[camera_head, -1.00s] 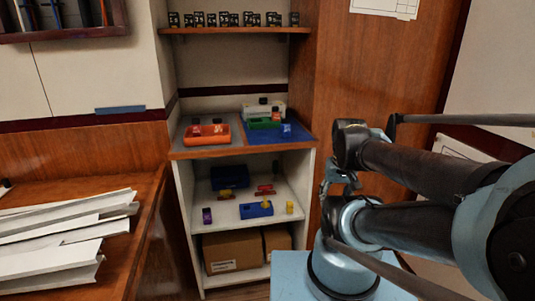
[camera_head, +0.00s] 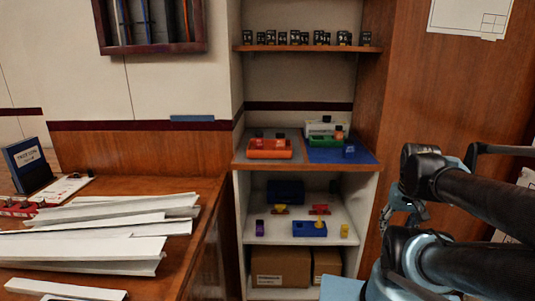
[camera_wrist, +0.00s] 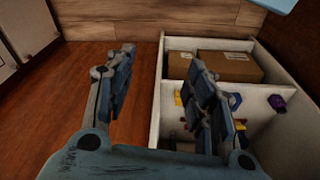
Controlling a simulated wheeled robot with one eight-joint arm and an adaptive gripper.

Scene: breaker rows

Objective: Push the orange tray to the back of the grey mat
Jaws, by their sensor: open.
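The orange tray (camera_head: 269,149) lies on the grey mat (camera_head: 297,146), on the left half of the wooden counter in the shelf unit. It sits toward the mat's front edge, with a strip of grey showing behind it. Small dark pieces show at its back; I cannot tell whether they are in it. My gripper (camera_wrist: 160,58) is open and empty in the wrist view, its two fingers spread apart above the floor and beside the lower shelves. It is well away from the tray, which the wrist view does not show.
A blue mat (camera_head: 345,157) lies right of the grey one, with green and white trays (camera_head: 324,128) at its back. An upper shelf (camera_head: 310,48) holds several black breakers. A lower shelf holds a blue tray (camera_head: 309,229). White strips (camera_head: 90,240) cover the left bench.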

